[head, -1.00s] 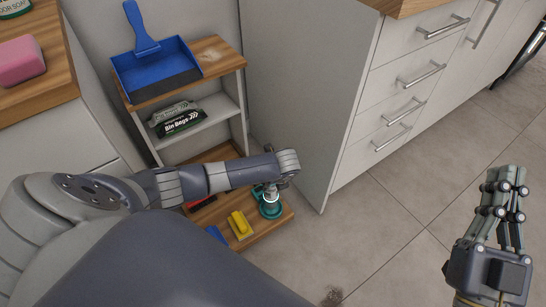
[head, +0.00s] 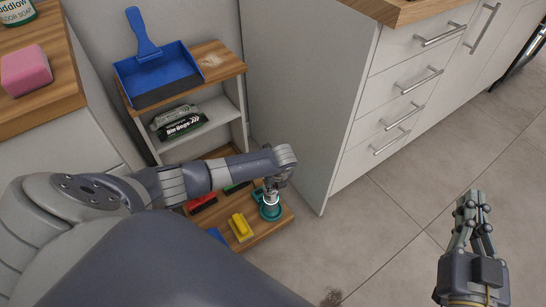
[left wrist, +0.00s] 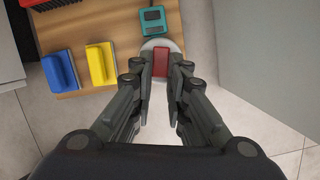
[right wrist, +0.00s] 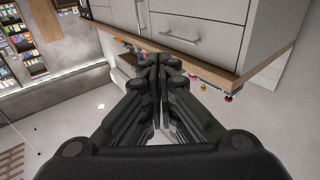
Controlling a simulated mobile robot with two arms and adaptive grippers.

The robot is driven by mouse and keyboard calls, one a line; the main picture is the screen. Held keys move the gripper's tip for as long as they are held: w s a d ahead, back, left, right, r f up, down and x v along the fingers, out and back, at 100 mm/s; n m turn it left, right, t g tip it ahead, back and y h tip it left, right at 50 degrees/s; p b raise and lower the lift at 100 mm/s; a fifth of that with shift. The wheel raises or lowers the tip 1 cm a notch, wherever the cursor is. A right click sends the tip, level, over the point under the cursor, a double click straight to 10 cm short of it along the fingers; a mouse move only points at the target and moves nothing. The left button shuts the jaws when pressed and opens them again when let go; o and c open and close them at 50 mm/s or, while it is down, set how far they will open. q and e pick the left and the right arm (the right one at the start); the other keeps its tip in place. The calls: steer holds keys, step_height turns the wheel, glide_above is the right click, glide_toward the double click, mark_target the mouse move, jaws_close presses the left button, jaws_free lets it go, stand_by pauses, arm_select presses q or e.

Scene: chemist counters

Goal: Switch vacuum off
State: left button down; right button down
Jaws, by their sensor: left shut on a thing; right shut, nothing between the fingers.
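The vacuum (head: 270,207) is a small teal and grey device on the wooden bottom shelf, partly hidden by my left arm. In the left wrist view its teal part (left wrist: 152,22) is at the top, with a pale round part and a red piece (left wrist: 160,62) just below. My left gripper (left wrist: 160,78) has its fingers on both sides of the red piece and is shut on it. In the head view the left gripper (head: 273,186) points down at the vacuum. My right gripper (head: 474,198) is shut and empty over the floor at the right.
A yellow block-shaped thing (head: 241,227), a blue one (head: 216,235) and a red brush (head: 202,202) lie beside the vacuum. A blue dustpan (head: 157,72) is on the top shelf, bin bags (head: 182,126) below. A cabinet panel (head: 300,110) stands close to the right.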

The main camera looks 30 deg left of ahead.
arm_select(q)
steer(key=shift+w+a+r+g+h+p, duration=0.15)
steer(key=shift+a+g+h+p, duration=0.15)
steer(key=shift+g+h+p, duration=0.3)
steer(key=shift+h, duration=0.3)
arm_select(e)
steer(key=f+g, duration=0.1)
steer(key=f, duration=0.1)
steer(key=f+g, duration=0.1)
steer(key=f, duration=0.1)
steer(key=s+d+f+g+h, duration=0.1)
steer(key=shift+f, duration=0.4)
steer(key=shift+w, duration=0.1)
arm_select(q)
steer(key=c, duration=1.6)
jaws_free()
steer(key=shift+o, duration=0.2)
